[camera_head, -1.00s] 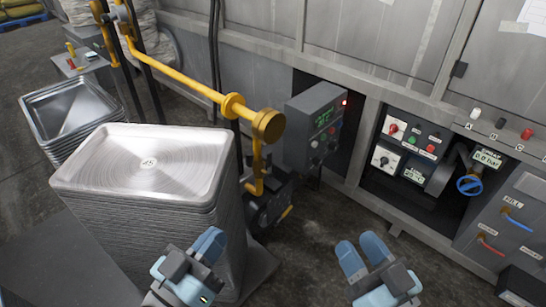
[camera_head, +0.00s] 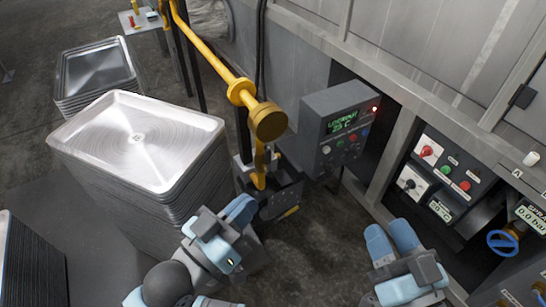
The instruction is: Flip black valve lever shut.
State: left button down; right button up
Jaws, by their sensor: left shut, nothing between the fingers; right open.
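No black valve lever can be clearly made out now. A black rotary knob (camera_head: 410,184) sits on a white plate in the right-hand panel; I cannot tell whether it is the valve lever. A white-topped handle (camera_head: 531,158) stands on the ledge at the right edge, and the ledge beyond it is out of frame. My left gripper (camera_head: 240,210) is shut and empty, in front of the yellow pipe's lower end and right of the tray stack. My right gripper (camera_head: 393,238) is open and empty, below the panel and apart from it.
The yellow pipe (camera_head: 210,58) ends in a brass-coloured cap (camera_head: 268,121). A grey control box (camera_head: 345,128) has a green display. A tall stack of metal trays (camera_head: 165,118) stands at left, another (camera_head: 97,65) behind. A blue valve wheel (camera_head: 502,243) is at right. Floor (camera_head: 315,240) is free between the grippers.

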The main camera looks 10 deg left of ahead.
aim_at(268, 152)
jog(key=i+l+u, duration=0.1)
jog(key=l, duration=0.3)
jog(key=i+l+u, duration=0.1)
jog(key=l, duration=0.25)
jog(key=i+l+u, duration=0.1)
jog(key=l, duration=0.3)
jog(key=i+l, duration=0.1)
jog(key=l, duration=0.3)
jog(key=i+u, duration=0.05)
